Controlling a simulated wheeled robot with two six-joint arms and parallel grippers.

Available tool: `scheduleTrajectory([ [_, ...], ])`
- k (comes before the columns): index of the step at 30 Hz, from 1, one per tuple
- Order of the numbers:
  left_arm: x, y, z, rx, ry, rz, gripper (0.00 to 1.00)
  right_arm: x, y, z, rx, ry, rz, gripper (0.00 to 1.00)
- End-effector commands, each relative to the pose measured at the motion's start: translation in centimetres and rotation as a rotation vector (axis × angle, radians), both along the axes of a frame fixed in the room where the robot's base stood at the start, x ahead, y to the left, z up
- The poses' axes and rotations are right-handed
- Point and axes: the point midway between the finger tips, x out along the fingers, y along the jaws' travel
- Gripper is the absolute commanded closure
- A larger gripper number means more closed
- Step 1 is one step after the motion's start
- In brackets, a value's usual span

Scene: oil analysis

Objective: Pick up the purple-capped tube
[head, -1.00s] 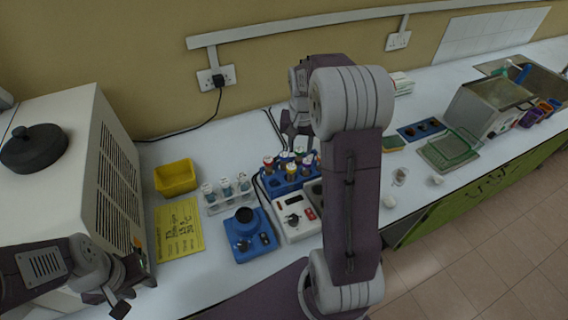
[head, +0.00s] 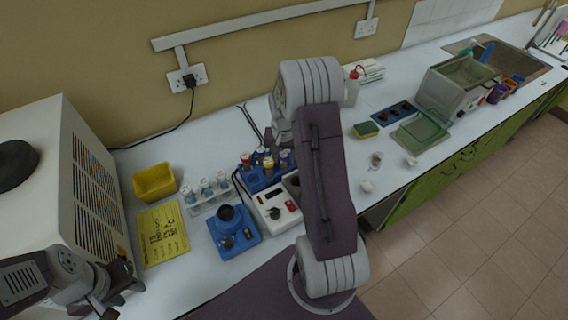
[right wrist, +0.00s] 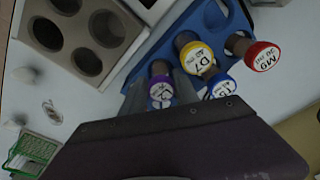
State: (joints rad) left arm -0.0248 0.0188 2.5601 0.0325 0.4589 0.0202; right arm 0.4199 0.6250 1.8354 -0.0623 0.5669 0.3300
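The purple-capped tube (right wrist: 161,89) stands in a blue rack (right wrist: 135,68) in the right wrist view, at the rack's end beside a grey block. My right gripper (right wrist: 160,92) is low over the rack, with a grey finger on each side of the purple cap. The fingers look apart; I cannot tell whether they touch the tube.
Yellow-capped (right wrist: 195,55), red-capped (right wrist: 262,56) and blue-capped (right wrist: 221,86) tubes stand close to the purple one. The grey block (right wrist: 119,30) with round holes is beside the rack. A yellow bin (head: 154,182) and a clear rack of bottles (head: 207,199) stand left on the bench.

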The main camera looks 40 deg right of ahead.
Motion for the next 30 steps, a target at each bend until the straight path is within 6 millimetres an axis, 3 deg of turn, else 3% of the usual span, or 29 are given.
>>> scheduleTrajectory([
  [6, 0.0, 0.0, 0.0, 0.0, 0.0, 0.0, 0.64, 0.0, 0.0, -0.1, -0.001, -0.001, 0.0, 0.66],
  [10, 0.0, 0.0, 0.0, 0.0, 0.0, 0.0, 0.64, 0.0, 0.0, -0.1, -0.001, -0.001, -0.001, 1.0],
  [18, 0.0, 0.0, 0.0, 0.0, 0.0, 0.0, 0.64, 0.1, 0.0, 0.2, 0.0, -0.002, -0.001, 1.0],
  [20, 0.0, 0.0, -0.1, 0.0, 0.0, 0.0, 0.64, 0.2, -0.1, 1.0, -0.002, -0.005, -0.001, 1.0],
  [30, 0.0, 0.0, -0.4, 0.0, 0.0, 0.0, 0.64, 0.1, -0.1, 8.6, -0.002, -0.005, -0.001, 1.0],
])
